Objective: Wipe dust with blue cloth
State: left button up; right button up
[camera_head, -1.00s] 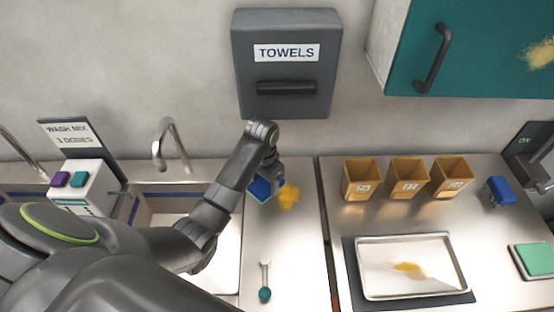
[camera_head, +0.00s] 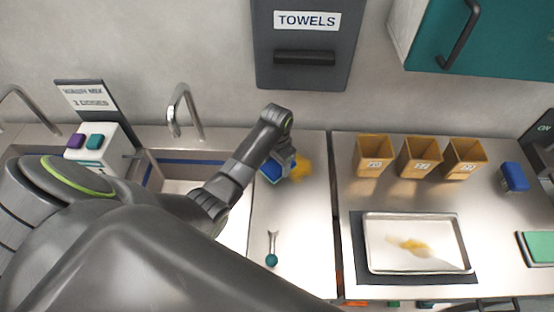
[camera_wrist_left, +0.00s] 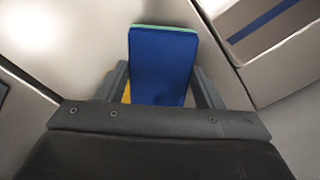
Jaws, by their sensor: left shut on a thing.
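The blue cloth (camera_wrist_left: 161,68), a thick pad with a green edge, is between the fingers of my left gripper (camera_wrist_left: 160,90) in the wrist view. In the head view the cloth (camera_head: 271,171) shows at my left gripper (camera_head: 280,165), over the steel counter left of the gap. A yellow dust patch (camera_head: 301,167) lies just right of the cloth. A bit of yellow also shows beside the cloth in the wrist view. Another yellow dust smear (camera_head: 412,246) is in the shallow metal tray (camera_head: 372,258). My right gripper is not seen.
Three brown bins (camera_head: 420,158) stand at the back of the right counter, with a blue block (camera_head: 514,177) to their right. A teal-ended scoop (camera_head: 271,259) lies on the left counter. A sink (camera_head: 180,185) is to the left. A towel dispenser (camera_head: 304,70) and teal cabinet (camera_head: 490,40) hang above.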

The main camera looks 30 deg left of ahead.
pick_arm(q)
jog(key=shift+f, duration=0.15)
dwell(0.5)
jog(key=shift+f+b, duration=0.45)
jog(key=shift+f, duration=0.4)
